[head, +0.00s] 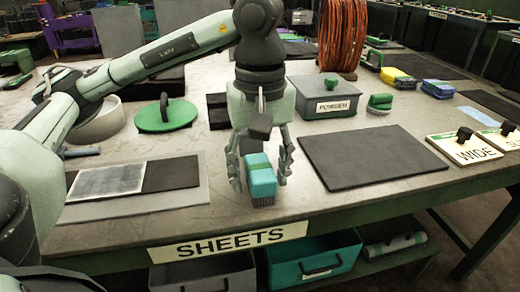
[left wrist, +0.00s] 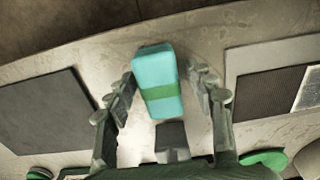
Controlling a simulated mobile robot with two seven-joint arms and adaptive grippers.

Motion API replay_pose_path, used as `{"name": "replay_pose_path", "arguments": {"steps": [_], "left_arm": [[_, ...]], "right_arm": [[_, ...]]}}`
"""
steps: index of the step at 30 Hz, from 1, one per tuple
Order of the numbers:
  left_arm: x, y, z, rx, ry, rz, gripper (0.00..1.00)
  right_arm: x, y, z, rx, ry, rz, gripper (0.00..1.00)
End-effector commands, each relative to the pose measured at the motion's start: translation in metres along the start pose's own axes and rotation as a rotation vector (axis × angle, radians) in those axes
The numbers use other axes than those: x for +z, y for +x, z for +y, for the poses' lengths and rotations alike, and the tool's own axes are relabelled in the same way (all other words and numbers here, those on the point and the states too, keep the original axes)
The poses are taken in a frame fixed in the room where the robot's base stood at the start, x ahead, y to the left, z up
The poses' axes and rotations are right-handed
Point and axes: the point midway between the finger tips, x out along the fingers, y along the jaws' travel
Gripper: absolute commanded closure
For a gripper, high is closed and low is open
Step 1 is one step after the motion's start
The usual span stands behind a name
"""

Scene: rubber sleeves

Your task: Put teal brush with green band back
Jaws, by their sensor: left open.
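The teal brush with a green band (head: 261,181) lies on the table near its front edge, dark bristles facing down at its near end. It also shows in the left wrist view (left wrist: 157,80). My left gripper (head: 261,172) points down over it, with its fingers apart on either side of the brush. In the left wrist view (left wrist: 165,95) gaps show between the brush and both fingers. My right gripper is not in view.
A black mat (head: 370,157) lies right of the brush, and a grey sheet with a dark pad (head: 172,175) lies left. A POWDER box (head: 327,99), a green round lid (head: 165,116) and a copper coil (head: 342,35) stand behind. WIDE plate (head: 463,148) is at right. Drawers (head: 312,262) are below.

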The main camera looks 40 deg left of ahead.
Motion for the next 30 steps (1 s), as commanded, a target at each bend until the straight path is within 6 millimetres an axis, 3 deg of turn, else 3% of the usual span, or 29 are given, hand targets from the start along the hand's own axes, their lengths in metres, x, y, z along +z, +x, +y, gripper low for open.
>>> {"name": "replay_pose_path", "arguments": {"steps": [2, 7, 16, 21, 30], "left_arm": [[0.0, -0.008, 0.001, 0.002, 0.0, 0.001, 0.46], [-0.001, -0.046, 0.001, 0.006, 0.0, 0.004, 0.46], [-0.001, -0.106, 0.001, 0.003, -0.001, 0.004, 0.46], [0.0, -0.12, 0.0, 0.001, -0.001, 0.002, 0.46], [0.0, -0.122, 0.0, 0.0, 0.0, 0.0, 0.46]], "right_arm": [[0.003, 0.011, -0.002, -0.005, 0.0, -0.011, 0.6], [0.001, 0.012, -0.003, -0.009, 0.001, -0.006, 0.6], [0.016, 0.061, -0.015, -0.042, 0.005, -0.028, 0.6], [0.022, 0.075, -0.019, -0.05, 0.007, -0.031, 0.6], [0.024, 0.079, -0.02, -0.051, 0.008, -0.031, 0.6]]}}
